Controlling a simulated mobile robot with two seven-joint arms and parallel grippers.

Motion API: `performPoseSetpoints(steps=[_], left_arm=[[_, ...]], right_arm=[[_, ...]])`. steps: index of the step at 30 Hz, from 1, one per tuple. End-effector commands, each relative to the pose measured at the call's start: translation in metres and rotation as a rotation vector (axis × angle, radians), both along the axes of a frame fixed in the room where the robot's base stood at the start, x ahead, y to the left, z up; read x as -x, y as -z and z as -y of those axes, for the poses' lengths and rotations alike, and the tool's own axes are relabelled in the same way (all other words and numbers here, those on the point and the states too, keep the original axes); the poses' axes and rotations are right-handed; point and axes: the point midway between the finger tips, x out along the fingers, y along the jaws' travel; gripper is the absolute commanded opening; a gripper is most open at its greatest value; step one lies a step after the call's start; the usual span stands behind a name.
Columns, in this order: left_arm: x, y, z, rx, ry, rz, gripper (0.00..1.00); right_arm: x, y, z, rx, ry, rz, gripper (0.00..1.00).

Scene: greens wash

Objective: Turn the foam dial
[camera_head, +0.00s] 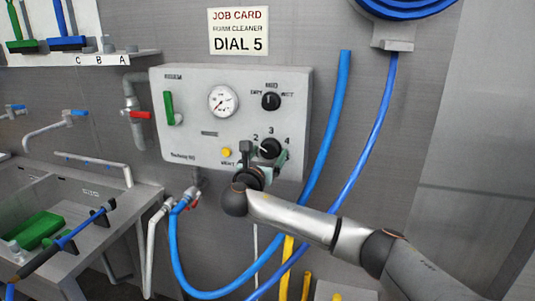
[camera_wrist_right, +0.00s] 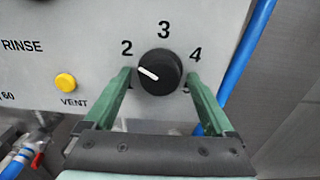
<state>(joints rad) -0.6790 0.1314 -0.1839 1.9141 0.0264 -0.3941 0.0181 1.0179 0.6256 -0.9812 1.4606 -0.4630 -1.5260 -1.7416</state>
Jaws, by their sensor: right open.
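The foam dial is a round black knob with a white pointer line, on the grey control panel (camera_head: 190,150). It shows in the right wrist view (camera_wrist_right: 160,84) and the head view (camera_head: 269,146). Its pointer aims left and slightly up, between the 2 and the mostly hidden 1. My right gripper (camera_wrist_right: 158,76) is open, with green fingers on either side of the knob; contact cannot be told. The fingers partly cover the 1 and 5. A job card (camera_head: 239,31) above reads "FOAM CLEANER DIAL 5". My left gripper is out of view.
A yellow vent button (camera_wrist_right: 66,82) sits left of the dial. Another black knob (camera_head: 271,101), a gauge (camera_head: 222,101) and a green lever (camera_head: 169,108) share the panel. Blue hoses (camera_head: 328,140) hang at right. A sink (camera_head: 100,237) stands at lower left.

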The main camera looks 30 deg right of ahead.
Motion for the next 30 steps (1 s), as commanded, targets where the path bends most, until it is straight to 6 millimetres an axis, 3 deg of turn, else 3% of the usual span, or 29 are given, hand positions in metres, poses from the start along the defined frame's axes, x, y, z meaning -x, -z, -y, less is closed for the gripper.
performPoseSetpoints(steps=[5, 27, 30], left_arm=[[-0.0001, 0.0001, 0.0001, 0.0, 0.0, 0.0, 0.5], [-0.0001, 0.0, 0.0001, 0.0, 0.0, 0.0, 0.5], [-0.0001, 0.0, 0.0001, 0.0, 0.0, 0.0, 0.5]], right_arm=[[0.0001, 0.0, 0.0001, 0.0, 0.0, 0.0, 0.89], [0.0003, 0.0, -0.0003, 0.0, 0.0, 0.0, 0.06], [0.0003, 0.0001, -0.0003, -0.001, 0.0, 0.001, 0.04]])
